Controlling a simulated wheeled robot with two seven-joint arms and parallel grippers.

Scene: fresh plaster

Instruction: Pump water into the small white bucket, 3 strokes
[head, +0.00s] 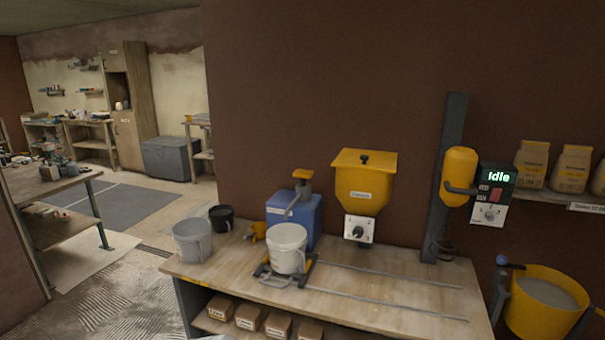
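The small white bucket (288,247) stands upright on a dark carriage (263,270) on the wooden bench (378,287). The water level inside the bucket is hidden. Neither of my grippers is in view.
A grey bucket (192,241), a black bucket (221,218) and a yellow scoop (258,231) stand left of the white bucket. A yellow hopper (364,185) hangs at the right, then a mixer (459,176) reading "Idle". Rails cross the clear right bench.

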